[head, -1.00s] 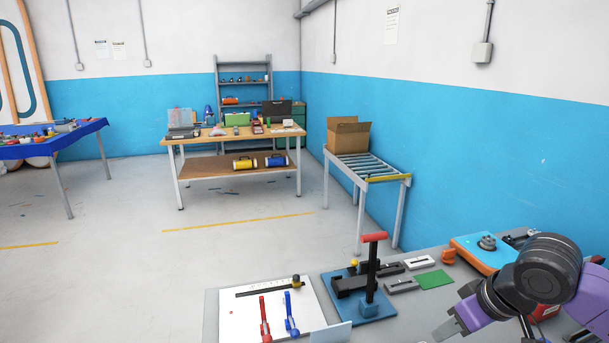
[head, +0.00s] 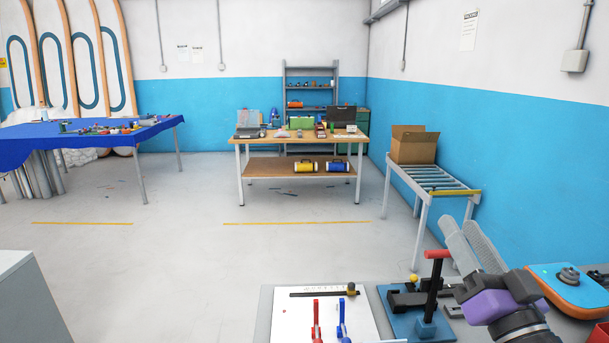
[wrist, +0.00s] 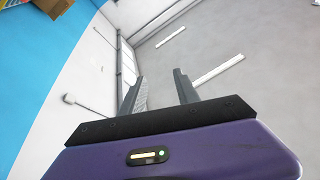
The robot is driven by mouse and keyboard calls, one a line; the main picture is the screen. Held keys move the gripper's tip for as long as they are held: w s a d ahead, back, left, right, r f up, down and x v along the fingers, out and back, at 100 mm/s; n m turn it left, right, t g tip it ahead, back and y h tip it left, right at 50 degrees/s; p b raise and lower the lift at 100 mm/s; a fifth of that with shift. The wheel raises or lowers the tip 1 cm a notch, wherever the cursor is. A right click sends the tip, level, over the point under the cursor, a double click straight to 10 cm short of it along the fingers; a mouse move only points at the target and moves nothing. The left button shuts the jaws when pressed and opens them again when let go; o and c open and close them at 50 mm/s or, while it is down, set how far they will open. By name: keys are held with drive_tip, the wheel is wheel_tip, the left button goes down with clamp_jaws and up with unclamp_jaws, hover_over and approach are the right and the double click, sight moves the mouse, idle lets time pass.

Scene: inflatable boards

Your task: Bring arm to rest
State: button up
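My gripper (head: 470,243) is at the right of the head view, raised above the grey bench and pointing up. Its two long grey fingers stand apart with nothing between them. In the wrist view the fingers (wrist: 160,85) also show a clear gap, with the ceiling and its lights behind them. The blue fixture with a red-handled lever (head: 436,285) stands just left of my gripper. Part of the fixture is hidden behind my wrist.
A white board (head: 275,320) with red and blue tools lies on the near bench. An orange-and-blue board piece (head: 570,290) lies at right. A roller conveyor (head: 432,180) with a cardboard box (head: 412,146) stands behind my gripper. The floor (head: 200,260) ahead is clear.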

drive_tip(key=s+a+f+n+g, duration=0.1)
drive_tip(key=s+f+g, duration=0.1)
drive_tip(key=s+f, duration=0.7)
drive_tip(key=s+a+f+g+h, duration=0.1)
drive_tip(key=s+f+g, duration=0.2)
drive_tip(key=s+f, duration=0.7)
drive_tip(key=s+a+f+n+g+h, duration=0.1)
drive_tip(key=s+f, duration=0.8)
drive_tip(key=s, duration=1.1)
drive_tip(key=shift+s+a+f+n+g+b, duration=0.15)
drive_tip(key=shift+s+a+n+g+b, duration=0.2)
drive_tip(key=shift+a+g, duration=0.3)
drive_tip(key=shift+s, duration=0.2)
